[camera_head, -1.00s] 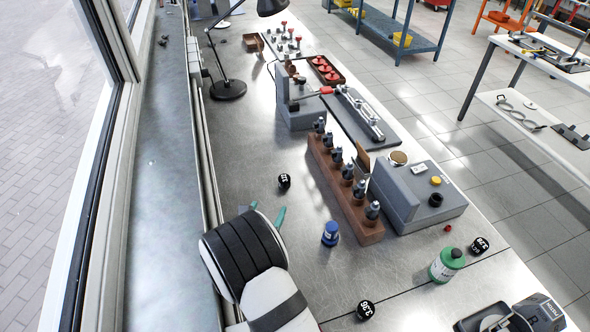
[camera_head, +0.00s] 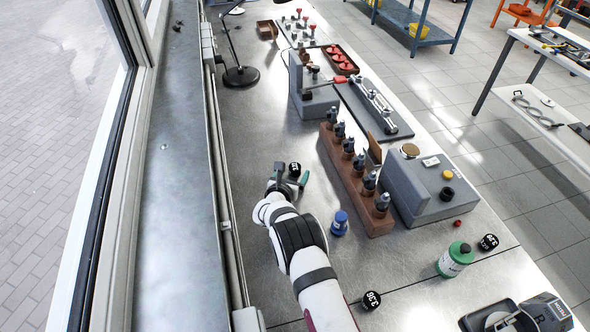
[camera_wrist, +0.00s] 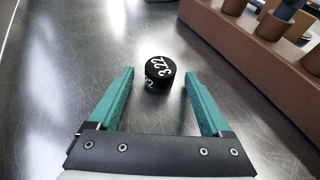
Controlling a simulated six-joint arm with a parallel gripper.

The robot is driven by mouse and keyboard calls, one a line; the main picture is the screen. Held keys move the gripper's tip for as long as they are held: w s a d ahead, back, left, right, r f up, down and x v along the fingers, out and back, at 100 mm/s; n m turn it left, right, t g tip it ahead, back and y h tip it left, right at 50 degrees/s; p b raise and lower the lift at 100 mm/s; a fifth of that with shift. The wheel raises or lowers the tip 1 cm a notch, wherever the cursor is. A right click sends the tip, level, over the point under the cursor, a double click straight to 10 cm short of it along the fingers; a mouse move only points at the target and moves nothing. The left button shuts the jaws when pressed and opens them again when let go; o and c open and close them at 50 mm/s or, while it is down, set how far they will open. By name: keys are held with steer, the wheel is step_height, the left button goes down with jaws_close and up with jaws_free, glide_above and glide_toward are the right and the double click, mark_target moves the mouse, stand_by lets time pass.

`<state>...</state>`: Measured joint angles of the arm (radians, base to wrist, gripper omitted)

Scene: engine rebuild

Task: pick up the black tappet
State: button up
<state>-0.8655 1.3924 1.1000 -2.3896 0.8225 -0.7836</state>
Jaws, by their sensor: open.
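A black tappet (camera_head: 294,169) marked with white digits stands on the metal bench between the window side and the wooden block. In the wrist view the black tappet (camera_wrist: 158,74) reads 3.22 and appears between the tips of my teal fingers. My gripper (camera_head: 291,174) is open and empty around its place in the picture; I cannot tell how far above the bench the fingertips are. Other black tappets lie nearer the front, one marked 3.36 (camera_head: 371,300) and one by the green bottle (camera_head: 488,242).
A wooden block (camera_head: 350,185) with several upright dark parts stands to the right, and a blue cap-like piece (camera_head: 339,223) stands beside my arm. A grey fixture (camera_head: 412,190) and a green bottle (camera_head: 455,259) are farther right. The bench left of the tappet is clear.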

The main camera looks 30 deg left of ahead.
jaws_close()
